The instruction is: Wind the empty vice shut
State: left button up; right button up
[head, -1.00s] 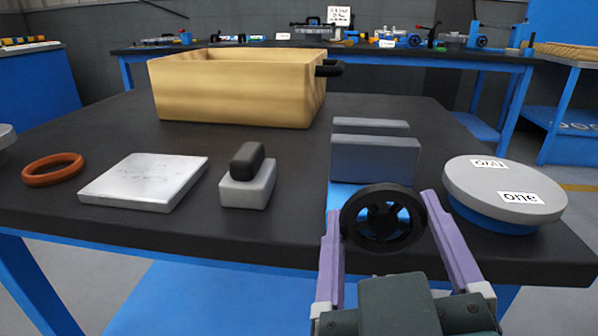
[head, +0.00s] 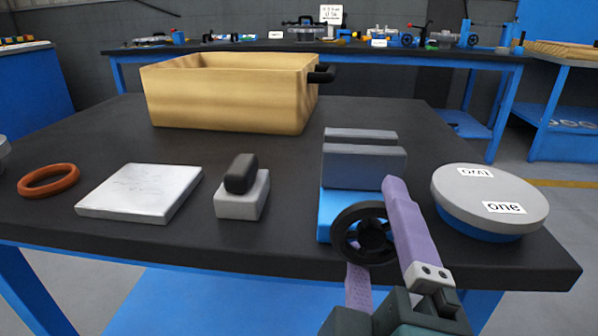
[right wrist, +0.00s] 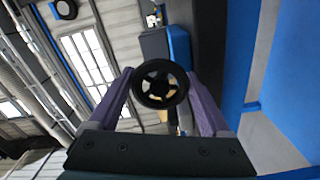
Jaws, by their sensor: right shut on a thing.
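The vice stands near the front edge of the dark bench, with a grey front jaw (head: 364,167), a grey back jaw (head: 360,136) and a blue base (head: 333,212). Nothing shows between the jaws, and a narrow dark gap separates them. Its black spoked handwheel (head: 370,238) faces me. My right gripper (head: 374,226) is shut on the wheel rim and tilted, one purple finger above right, the other partly hidden below. In the right wrist view the wheel (right wrist: 160,84) sits between both fingers. My left gripper is out of view.
A round grey-topped disc (head: 490,196) labelled "one" and "two" stands close right of the vice. To the left are a black-handled grey block (head: 241,205), a pale plate (head: 140,192) and an orange ring (head: 48,181). A wooden box (head: 230,97) stands behind.

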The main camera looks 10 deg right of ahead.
jog(key=n, duration=0.2)
jog(key=n+p, duration=0.1)
jog(key=n, duration=0.1)
jog(key=n+p, duration=0.1)
jog(key=shift+r+n, duration=0.25)
jog(key=shift+n, duration=0.15)
jog(key=n+p, duration=0.3)
jog(key=n, duration=0.2)
jog(key=shift+r, duration=0.1)
jog(key=n+p, duration=0.2)
jog(key=n, duration=0.3)
jog(key=shift+a+n, duration=0.1)
jog(key=shift+n, duration=0.3)
jog(key=shift+a+n+p, duration=0.1)
jog(key=shift+n+p, duration=0.9)
jog(key=shift+n, duration=1.3)
jog(key=o, duration=1.2)
